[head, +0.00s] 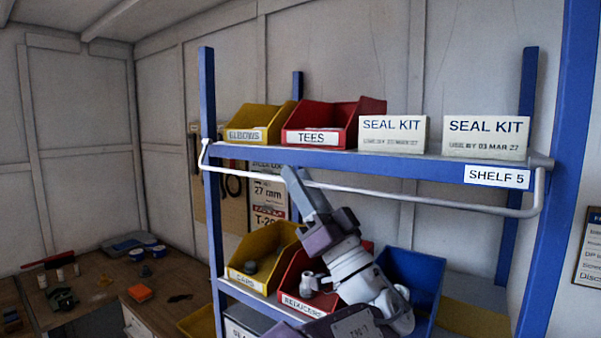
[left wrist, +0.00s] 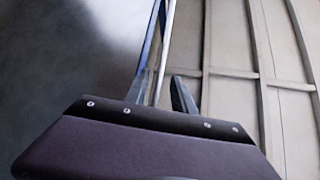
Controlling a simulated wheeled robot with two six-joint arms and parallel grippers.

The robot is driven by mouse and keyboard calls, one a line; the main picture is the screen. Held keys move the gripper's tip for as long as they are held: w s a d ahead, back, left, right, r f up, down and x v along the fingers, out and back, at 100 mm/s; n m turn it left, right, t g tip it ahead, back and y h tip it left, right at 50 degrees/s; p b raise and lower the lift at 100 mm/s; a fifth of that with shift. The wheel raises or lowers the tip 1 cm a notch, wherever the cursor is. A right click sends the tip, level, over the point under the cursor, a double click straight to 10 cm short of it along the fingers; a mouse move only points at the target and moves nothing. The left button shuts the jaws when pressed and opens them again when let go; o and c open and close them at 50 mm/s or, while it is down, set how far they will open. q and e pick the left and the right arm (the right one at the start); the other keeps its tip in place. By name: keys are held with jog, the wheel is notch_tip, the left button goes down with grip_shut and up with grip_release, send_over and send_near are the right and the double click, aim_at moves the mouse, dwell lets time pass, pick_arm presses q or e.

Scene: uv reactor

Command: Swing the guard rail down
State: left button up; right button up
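The guard rail (head: 430,202) is a thin white bar with bent ends along the front of the shelf marked SHELF 5. It runs just below the shelf's front edge. My left gripper (head: 296,180) reaches up from below to the rail's left-middle part, its fingers overlapping the bar. In the left wrist view, the rail (left wrist: 166,45) runs between the two parted fingers (left wrist: 162,92), with a gap on the right finger's side. Whether a finger touches the rail is unclear. My right gripper is not in view.
The upper shelf (head: 395,165) holds a yellow bin (head: 257,118), a red bin (head: 335,118) and two seal kit boxes (head: 393,133). Below, a yellow bin (head: 262,250), a red bin and a blue bin (head: 415,280) sit close around my arm. A cluttered workbench (head: 95,290) stands at left.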

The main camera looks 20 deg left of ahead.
pick_arm(q)
jog(key=shift+d, duration=0.4)
jog(key=shift+a, duration=0.1)
grip_shut()
jog(key=s+r+m+h+p, duration=0.1)
jog(key=r+m+h+p, duration=0.3)
jog(key=m+h, duration=0.3)
jog(key=s+a+r+m+t+h+p, duration=0.1)
jog(key=m+h+p, duration=0.4)
jog(key=m, duration=0.8)
notch_tip(320, 180, up, 3)
jog(key=s+h, duration=0.1)
jog(key=h, duration=0.1)
jog(key=shift+s+f+m+h+p, duration=0.15)
jog(key=shift+s+m+h+p, duration=0.05)
jog(key=shift+m+h+p, duration=0.15)
jog(key=shift+a, duration=0.1)
